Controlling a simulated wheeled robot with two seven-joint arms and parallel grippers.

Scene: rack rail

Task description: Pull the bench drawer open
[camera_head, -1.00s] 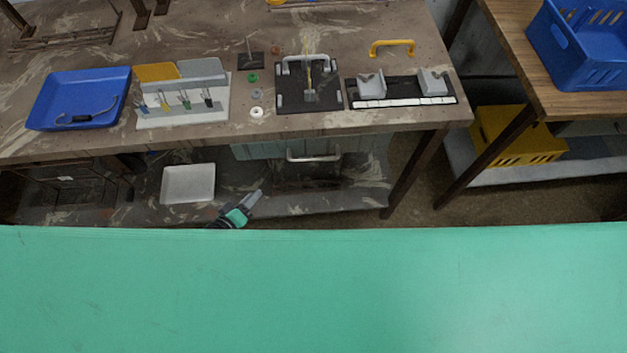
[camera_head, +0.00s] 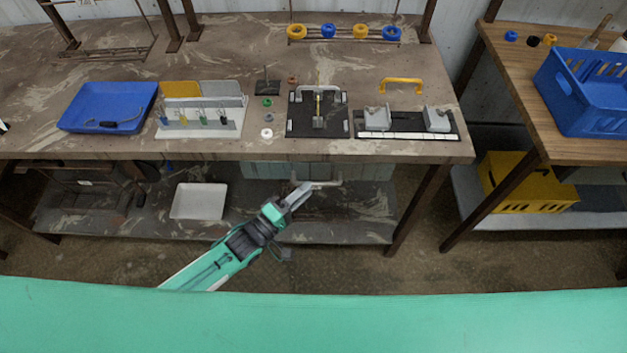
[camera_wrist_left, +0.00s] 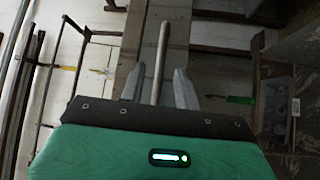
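The bench drawer (camera_head: 262,170) is a pale grey-green front under the bench top, with a silver bar handle (camera_head: 325,183). The drawer looks shut, its front lying under the bench edge. My left gripper (camera_head: 302,190) is at the left part of the handle. In the left wrist view, a grey bar that looks like the handle (camera_wrist_left: 161,62) runs between the two fingers of the left gripper (camera_wrist_left: 158,88). The fingers stand apart, with a gap on each side of the bar. My right gripper is not in view.
The bench top (camera_head: 215,148) holds a blue tray (camera_head: 80,122), a tool holder (camera_head: 190,130) and black fixtures (camera_head: 333,125). A white tray (camera_head: 199,201) lies on the lower shelf (camera_head: 345,230). A bench leg (camera_head: 415,212) stands to the right of the drawer.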

